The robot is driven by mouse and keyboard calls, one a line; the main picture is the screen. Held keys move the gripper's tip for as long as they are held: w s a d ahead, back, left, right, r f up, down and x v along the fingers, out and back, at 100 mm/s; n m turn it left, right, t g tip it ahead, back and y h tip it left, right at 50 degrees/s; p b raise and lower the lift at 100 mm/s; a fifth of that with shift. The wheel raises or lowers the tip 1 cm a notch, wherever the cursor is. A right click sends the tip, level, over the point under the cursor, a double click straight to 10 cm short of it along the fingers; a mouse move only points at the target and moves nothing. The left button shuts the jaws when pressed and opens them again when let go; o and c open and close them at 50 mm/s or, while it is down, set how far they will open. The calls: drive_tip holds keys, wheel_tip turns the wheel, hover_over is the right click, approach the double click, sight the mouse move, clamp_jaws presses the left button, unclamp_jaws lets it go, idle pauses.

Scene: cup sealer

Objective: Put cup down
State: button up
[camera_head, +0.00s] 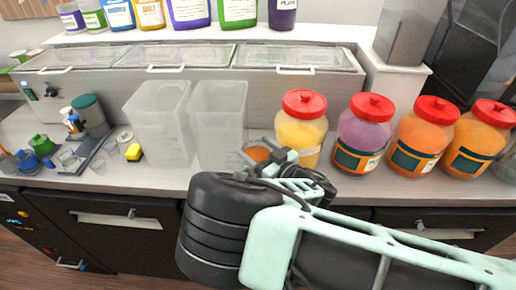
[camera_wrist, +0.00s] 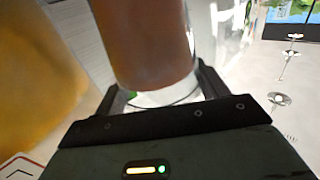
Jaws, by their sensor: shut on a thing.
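My gripper (camera_wrist: 160,100) is shut on a clear cup with reddish-brown contents (camera_wrist: 145,45), which fills the upper middle of the wrist view. In the head view the cup (camera_head: 258,153) shows as a small orange-brown shape at my gripper (camera_head: 268,160), just in front of the counter's jars and tubs. My gripper hides part of it. I cannot tell whether the cup's base touches the counter.
A yellow jar with a red lid (camera_head: 301,125) stands close to the right of the cup. Other red-lidded jars (camera_head: 362,132) stand farther right. Two translucent tubs (camera_head: 218,125) stand to the left.

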drive_tip(key=shift+f, duration=0.1)
drive_tip(key=o, duration=1.5)
drive_tip(key=b+v, duration=0.4)
drive_tip(key=v, duration=0.8)
